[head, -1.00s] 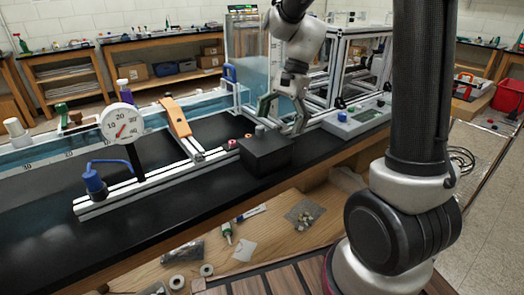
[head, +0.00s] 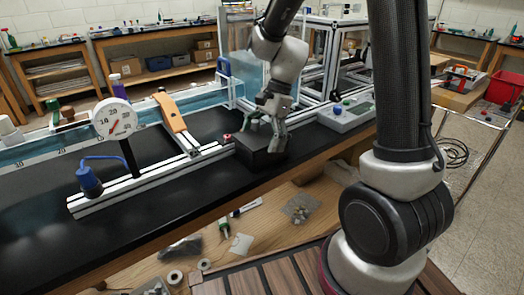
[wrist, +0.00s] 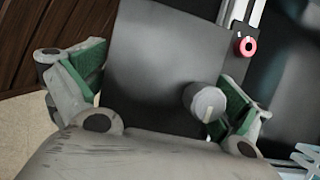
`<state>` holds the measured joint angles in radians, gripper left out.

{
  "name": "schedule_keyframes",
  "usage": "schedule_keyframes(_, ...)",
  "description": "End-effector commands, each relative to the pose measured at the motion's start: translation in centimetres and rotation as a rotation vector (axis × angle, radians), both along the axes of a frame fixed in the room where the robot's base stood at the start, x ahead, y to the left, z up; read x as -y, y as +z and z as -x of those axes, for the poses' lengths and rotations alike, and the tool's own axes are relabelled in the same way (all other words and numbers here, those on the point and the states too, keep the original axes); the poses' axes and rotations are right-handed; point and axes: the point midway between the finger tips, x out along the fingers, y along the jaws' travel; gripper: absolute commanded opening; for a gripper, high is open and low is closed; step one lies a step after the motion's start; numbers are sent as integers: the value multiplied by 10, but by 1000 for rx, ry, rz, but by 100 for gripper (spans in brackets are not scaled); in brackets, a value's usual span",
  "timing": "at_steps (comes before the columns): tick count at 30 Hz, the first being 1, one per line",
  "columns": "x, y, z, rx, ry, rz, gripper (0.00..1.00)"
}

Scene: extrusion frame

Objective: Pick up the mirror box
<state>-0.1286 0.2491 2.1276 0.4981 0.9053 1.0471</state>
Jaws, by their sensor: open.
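The black box (head: 252,155), which I take for the mirror box, stands on the black bench top near its front edge. My gripper (head: 266,131) is right over it, pointing down. In the wrist view the box's dark top (wrist: 150,45) with a round grey knob (wrist: 207,102) shows between the two green-padded fingers of my gripper (wrist: 158,88). The gripper is open, one finger on each side of the box. I cannot tell whether the pads touch its sides. The arm and fingers hide part of the box in the head view.
A red knob (head: 227,138) sits on the rail end beside the box. A grey control panel (head: 346,113) is to the right, with an extrusion frame behind. A dial gauge (head: 114,120) and orange piece (head: 170,110) stand left.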

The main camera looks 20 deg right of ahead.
Motion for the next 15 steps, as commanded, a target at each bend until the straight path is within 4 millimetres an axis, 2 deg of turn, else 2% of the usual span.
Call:
schedule_keyframes(4,0,0,0,0,0,0,100)
schedule_keyframes(5,0,0,0,0,0,0,96)
schedule_keyframes(11,0,1,0,1,1,0,60)
schedule_keyframes(15,0,1,0,1,1,0,58)
